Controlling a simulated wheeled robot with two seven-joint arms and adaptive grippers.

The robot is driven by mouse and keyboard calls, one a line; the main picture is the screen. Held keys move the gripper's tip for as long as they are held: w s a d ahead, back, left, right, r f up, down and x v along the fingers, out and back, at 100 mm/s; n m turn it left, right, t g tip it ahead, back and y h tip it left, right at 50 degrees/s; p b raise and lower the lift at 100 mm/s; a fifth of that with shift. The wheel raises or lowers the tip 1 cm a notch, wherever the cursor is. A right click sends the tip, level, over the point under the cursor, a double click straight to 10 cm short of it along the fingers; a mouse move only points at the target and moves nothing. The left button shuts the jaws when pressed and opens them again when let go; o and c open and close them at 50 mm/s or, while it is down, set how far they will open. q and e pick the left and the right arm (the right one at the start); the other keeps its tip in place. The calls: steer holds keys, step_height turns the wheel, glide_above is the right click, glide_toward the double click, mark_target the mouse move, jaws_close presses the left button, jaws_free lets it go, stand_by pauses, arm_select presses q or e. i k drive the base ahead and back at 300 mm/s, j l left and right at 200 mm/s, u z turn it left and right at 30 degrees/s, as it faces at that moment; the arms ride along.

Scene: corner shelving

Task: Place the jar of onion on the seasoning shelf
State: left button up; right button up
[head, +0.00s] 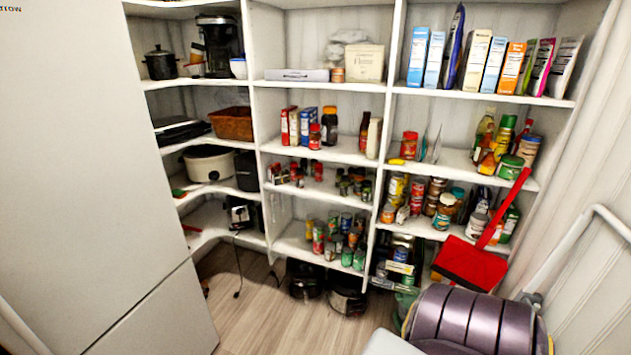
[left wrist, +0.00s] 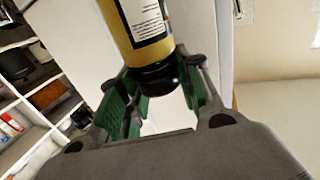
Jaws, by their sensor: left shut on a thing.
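In the left wrist view my left gripper (left wrist: 155,85) is shut on a jar (left wrist: 132,32), with its green-padded fingers around the black cap. The jar has yellow-tan contents and a white label with dark print; the label is too small to read. Its far end runs out of the top of the picture. Neither the jar nor my left gripper shows in the head view. A shelf (head: 325,200) with several small spice-like jars is in the middle bay in the head view, likely the seasoning shelf. My right gripper is in neither view.
A tall white cabinet (head: 90,150) fills the left. Shelves above and below the small jars hold bottles, cans and boxes. A red dustpan (head: 470,265) and a purple ribbed object (head: 475,320) stand at the lower right. The wooden floor (head: 250,315) before the shelving is partly clear.

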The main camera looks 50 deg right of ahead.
mark_target(321, 195)
steer(key=i+z, duration=0.15)
steer(key=z, duration=0.3)
steer(key=i+z, duration=0.1)
steer(key=z, duration=0.35)
steer(key=i+z, duration=0.15)
steer(key=z, duration=0.35)
steer(key=i+j+z, duration=0.1)
steer(key=z, duration=0.35)
steer(key=i+j+z, duration=0.3)
steer(key=z, duration=0.2)
steer(key=i+j+z, duration=0.2)
steer(key=j+z, duration=0.9)
